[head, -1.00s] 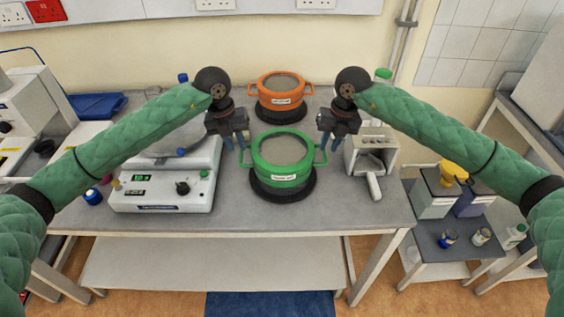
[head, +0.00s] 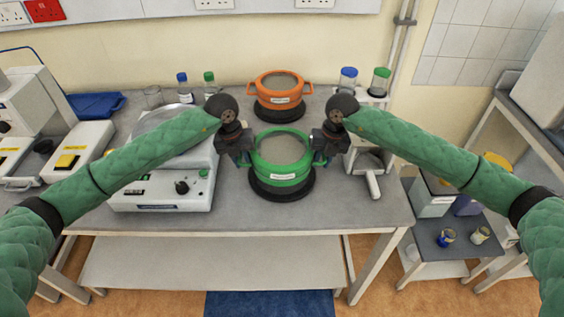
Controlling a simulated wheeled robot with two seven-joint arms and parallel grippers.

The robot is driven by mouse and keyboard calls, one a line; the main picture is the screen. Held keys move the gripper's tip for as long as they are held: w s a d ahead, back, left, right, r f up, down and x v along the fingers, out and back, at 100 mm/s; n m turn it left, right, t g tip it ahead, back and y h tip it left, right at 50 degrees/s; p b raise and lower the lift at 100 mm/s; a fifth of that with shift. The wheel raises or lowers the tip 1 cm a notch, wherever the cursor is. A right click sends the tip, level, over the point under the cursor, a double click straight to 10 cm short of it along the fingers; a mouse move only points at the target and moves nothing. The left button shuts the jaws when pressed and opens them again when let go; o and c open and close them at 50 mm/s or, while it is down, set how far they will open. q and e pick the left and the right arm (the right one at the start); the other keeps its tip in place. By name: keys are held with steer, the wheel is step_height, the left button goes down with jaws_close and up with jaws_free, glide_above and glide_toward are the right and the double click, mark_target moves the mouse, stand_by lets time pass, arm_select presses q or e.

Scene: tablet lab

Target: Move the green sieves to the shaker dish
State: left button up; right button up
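The green sieves (head: 281,179), a round stack with a white label and a handle on each side, sit on a black round base (head: 281,195) at the table's middle. My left gripper (head: 246,160) is at the left handle and my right gripper (head: 319,160) is at the right handle. Both cover the handles, so I cannot tell whether the fingers are closed. A pale round dish (head: 160,121), apparently the shaker dish, sits on a white machine (head: 146,190) with a knob and displays at the left. My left arm hides part of both.
An orange sieve stack (head: 280,92) stands on its own black base behind the green one. A pale device (head: 362,161) with a scoop-like handle (head: 374,186) is close on the right. Blue- and green-capped bottles stand at the back. The table front (head: 330,215) is clear.

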arm_select(q)
steer(key=shift+c, duration=0.4)
arm_select(e)
steer(key=shift+c, duration=0.4)
arm_select(q)
jaws_close()
arm_select(e)
jaws_close()
steer(key=shift+r, duration=0.1)
